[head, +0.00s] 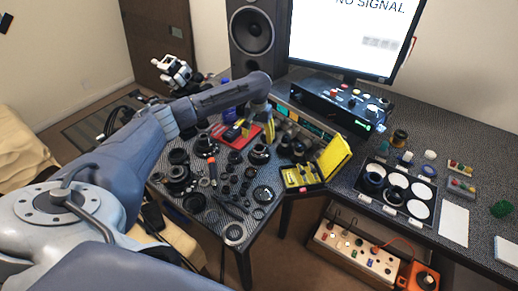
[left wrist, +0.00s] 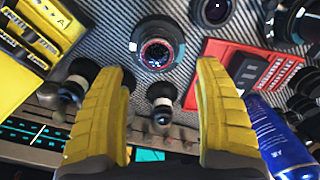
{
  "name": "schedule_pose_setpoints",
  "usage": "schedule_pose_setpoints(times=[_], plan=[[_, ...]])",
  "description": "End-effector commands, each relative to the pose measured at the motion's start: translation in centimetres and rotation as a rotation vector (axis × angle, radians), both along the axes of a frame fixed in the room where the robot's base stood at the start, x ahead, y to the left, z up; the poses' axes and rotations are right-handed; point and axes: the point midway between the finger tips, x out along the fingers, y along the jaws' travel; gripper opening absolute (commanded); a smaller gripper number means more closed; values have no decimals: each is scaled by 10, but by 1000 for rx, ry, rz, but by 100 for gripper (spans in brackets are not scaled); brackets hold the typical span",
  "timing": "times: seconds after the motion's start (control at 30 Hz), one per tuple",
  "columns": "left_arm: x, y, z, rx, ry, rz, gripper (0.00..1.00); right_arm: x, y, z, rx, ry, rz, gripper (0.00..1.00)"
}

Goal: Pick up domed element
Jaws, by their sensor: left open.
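My left gripper (head: 258,131) hangs over the back of the left desk part, its yellow fingers pointing down. In the left wrist view the gripper (left wrist: 163,68) is open, with nothing held between its fingers. A black-ringed lens piece (left wrist: 157,45) with red and blue reflections lies just ahead of the fingertips, near the middle. A small dark cylindrical piece (left wrist: 162,98) shows between the fingers, apart from both. I cannot tell for sure which piece is the domed element. My right gripper is not in view.
A red case (left wrist: 262,72) and a blue can (left wrist: 278,140) lie close to the right finger. An open yellow case (head: 334,157) stands at the desk's corner. A tray with white round places (head: 420,209) holds dark rings. Many lens parts crowd the left desk part.

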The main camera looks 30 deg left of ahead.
Motion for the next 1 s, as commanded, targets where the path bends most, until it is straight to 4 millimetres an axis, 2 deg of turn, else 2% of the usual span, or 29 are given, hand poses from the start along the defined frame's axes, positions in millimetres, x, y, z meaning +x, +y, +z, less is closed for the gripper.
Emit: schedule_pose_setpoints(times=[0.27, 0.63, 1.0], plan=[[-1, -1, -12, -1, 1, -1, 70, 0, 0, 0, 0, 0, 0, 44], [-2, -5, -53, -2, 1, 1, 70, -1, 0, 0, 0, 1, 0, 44], [-2, -4, -59, 0, 0, 0, 70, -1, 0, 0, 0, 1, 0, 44]])
